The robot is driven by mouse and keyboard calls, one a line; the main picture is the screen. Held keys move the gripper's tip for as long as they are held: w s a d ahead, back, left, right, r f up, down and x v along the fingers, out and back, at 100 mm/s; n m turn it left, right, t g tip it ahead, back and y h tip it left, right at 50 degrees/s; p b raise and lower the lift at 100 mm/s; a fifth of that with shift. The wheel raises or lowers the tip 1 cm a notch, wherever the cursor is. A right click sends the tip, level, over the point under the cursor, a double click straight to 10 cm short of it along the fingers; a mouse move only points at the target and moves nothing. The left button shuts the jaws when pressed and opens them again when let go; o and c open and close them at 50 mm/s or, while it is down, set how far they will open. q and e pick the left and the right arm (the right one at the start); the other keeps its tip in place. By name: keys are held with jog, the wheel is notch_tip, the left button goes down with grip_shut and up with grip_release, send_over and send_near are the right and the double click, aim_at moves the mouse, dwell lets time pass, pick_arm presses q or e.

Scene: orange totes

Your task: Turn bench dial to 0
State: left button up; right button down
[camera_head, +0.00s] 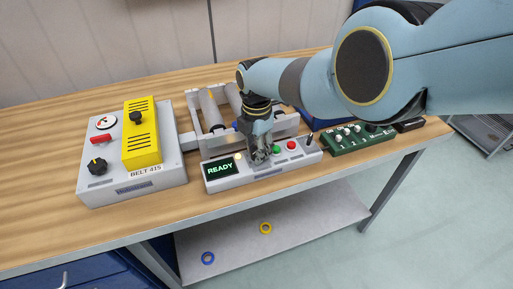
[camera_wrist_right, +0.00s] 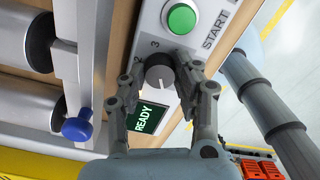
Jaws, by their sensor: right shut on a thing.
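The bench dial (camera_wrist_right: 159,72) is a grey knob with a light pointer mark on the control panel (camera_head: 222,183). In the right wrist view the numbers 2 and 3 show beside it; other numbers are hidden, and I cannot tell which one the pointer marks. My right gripper (camera_head: 260,154) reaches down onto the panel from above and hides the dial in the head view. In the wrist view its fingers (camera_wrist_right: 160,80) are on either side of the knob, shut on it. My left gripper is not in view.
A READY screen (camera_head: 220,169), a green START button (camera_head: 276,150) and a red button (camera_head: 291,145) are near the gripper. A roller conveyor (camera_head: 211,108) stands behind. A grey box (camera_head: 167,176) with a yellow cover is at left, a green board (camera_head: 357,138) at right.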

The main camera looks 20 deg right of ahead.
jog(key=shift+s, duration=0.1)
dwell(0.3)
jog(key=c, duration=1)
grip_release()
jog(key=shift+o, duration=0.2)
jog(key=shift+r, duration=0.15)
jog(key=shift+w+r, duration=0.2)
jog(key=shift+r, duration=0.35)
notch_tip(320, 180, up, 11)
jog(key=shift+f, duration=0.2)
